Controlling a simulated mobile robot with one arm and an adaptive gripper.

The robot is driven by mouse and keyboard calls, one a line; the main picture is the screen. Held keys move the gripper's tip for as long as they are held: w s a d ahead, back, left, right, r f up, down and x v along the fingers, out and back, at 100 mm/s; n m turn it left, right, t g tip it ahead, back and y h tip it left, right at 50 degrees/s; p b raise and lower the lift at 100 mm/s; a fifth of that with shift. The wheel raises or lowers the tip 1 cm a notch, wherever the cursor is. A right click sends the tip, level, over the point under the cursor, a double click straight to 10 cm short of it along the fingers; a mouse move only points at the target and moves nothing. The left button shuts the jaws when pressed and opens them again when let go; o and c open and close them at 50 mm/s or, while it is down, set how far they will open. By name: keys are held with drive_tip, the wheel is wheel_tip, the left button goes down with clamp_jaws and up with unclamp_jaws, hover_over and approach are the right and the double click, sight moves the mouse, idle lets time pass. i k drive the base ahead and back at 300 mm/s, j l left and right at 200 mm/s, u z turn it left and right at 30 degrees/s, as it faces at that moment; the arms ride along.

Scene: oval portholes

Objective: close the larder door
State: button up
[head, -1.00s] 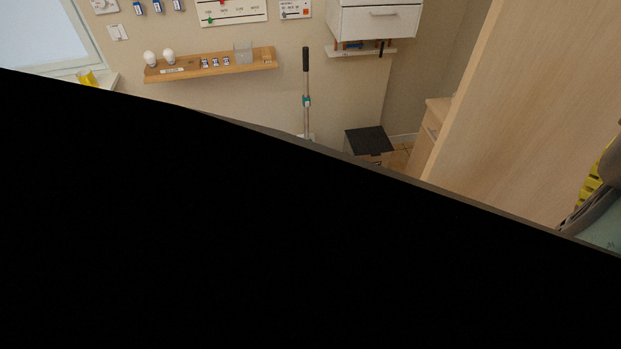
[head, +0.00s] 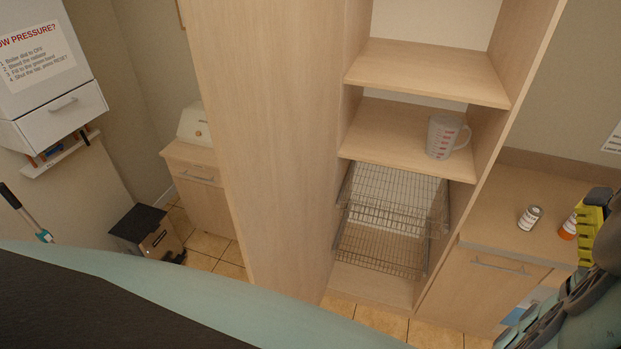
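The larder is a tall pale-wood unit with its front open. It has shelves (head: 430,72) and wire baskets (head: 390,205) inside. A tall, plain wooden panel (head: 265,130) stands at the left of the opening and looks like the larder door, swung open. A dark and yellow part of my arm (head: 592,235) shows at the right edge, well apart from the panel. It may include my gripper, but the fingertips are not clear.
A measuring jug (head: 443,137) stands on a larder shelf. A counter (head: 510,200) at the right holds a tin (head: 530,217) and an orange-capped jar (head: 568,228). A low cabinet (head: 205,190) and a dark-topped box (head: 145,232) stand at the left. Tiled floor shows between them.

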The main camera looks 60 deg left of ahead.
sight(268, 72)
drive_tip(key=k+j+z, duration=0.25)
drive_tip(key=z, duration=0.25)
drive_tip(key=k+j+z, duration=0.1)
drive_tip(key=k+z, duration=0.85)
drive_tip(key=k+l+z, duration=0.2)
drive_tip(key=z, duration=0.25)
drive_tip(key=k+j+z, duration=0.1)
drive_tip(key=k+z, duration=0.5)
drive_tip(key=z, duration=0.25)
drive_tip(key=k+l+z, duration=0.1)
drive_tip(key=k+z, duration=0.3)
drive_tip(key=k+l+z, duration=0.2)
drive_tip(key=z, duration=0.25)
drive_tip(key=k+j+u, duration=0.25)
drive_tip(key=k, duration=0.2)
drive_tip(key=u, duration=0.55)
drive_tip(key=j+u, duration=0.15)
drive_tip(key=u, duration=0.4)
drive_tip(key=j+u, duration=0.1)
drive_tip(key=u, duration=0.45)
drive_tip(key=j+u, duration=0.1)
drive_tip(key=u, duration=1.05)
drive_tip(key=j+u, duration=0.1)
drive_tip(key=u, duration=0.45)
drive_tip(key=i+u, duration=0.1)
drive_tip(key=u, duration=1)
drive_tip(key=i, duration=0.05)
